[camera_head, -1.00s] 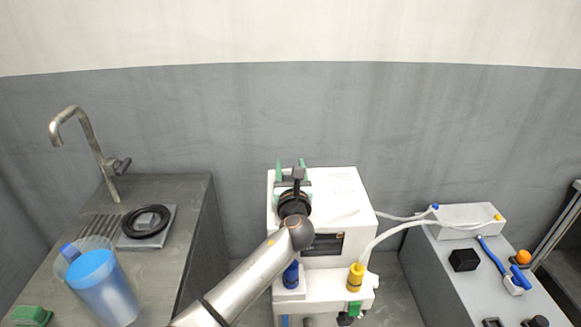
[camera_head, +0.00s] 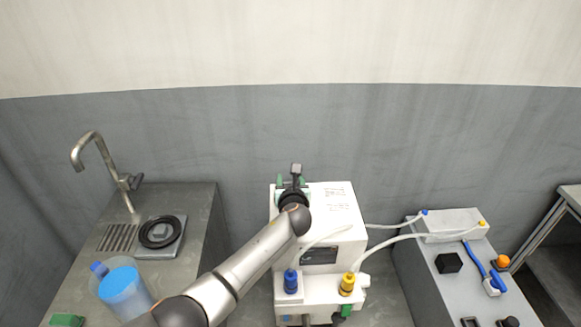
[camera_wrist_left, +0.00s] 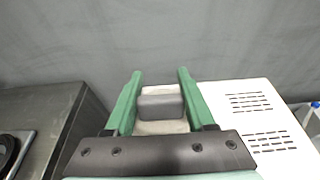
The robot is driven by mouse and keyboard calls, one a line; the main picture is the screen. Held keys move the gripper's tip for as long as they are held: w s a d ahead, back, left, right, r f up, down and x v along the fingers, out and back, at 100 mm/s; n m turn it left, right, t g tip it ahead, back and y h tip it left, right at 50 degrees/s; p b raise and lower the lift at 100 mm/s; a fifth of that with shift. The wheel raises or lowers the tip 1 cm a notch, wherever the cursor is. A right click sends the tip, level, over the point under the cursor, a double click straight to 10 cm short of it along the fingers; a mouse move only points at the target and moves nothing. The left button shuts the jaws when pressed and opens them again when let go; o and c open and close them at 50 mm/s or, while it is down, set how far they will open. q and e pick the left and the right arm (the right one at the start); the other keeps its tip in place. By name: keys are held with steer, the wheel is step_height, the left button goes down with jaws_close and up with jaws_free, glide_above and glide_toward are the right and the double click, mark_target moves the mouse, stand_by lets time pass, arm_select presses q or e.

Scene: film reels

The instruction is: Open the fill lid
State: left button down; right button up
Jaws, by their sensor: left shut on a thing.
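The white machine (camera_head: 335,208) stands in the middle of the head view. My left gripper (camera_head: 291,181) is at the back left of its top, reached by my arm from the lower left. In the left wrist view the two green fingers (camera_wrist_left: 159,88) are shut on a small block with a grey face and pale top, which seems to be part of the fill lid (camera_wrist_left: 160,106). A pale surface shows below it. The gripper and wrist hide most of the lid in the head view, so I cannot tell how far it is raised. My right gripper is out of view.
Blue (camera_head: 290,282) and yellow (camera_head: 347,284) fittings stand at the machine's front; hoses run to a white box (camera_head: 448,224) on the right cabinet. On the left counter are a tap (camera_head: 100,160), a black ring (camera_head: 160,232) and a blue-filled jug (camera_head: 124,290). The wall stands behind.

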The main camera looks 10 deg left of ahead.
arm_select(q)
steer(key=shift+w+a+r+g+p, duration=0.1)
steer(key=shift+w+r+g+p, duration=0.25)
steer(key=shift+g+p, duration=0.35)
steer(key=shift+w+f+g+h, duration=0.15)
steer(key=shift+w+g+h, duration=0.2)
steer(key=shift+g, duration=0.65)
steer(key=shift+a, duration=0.1)
steer(key=shift+c, duration=1.2)
jaws_free()
steer(key=shift+s, duration=0.15)
steer(key=v, duration=1.2)
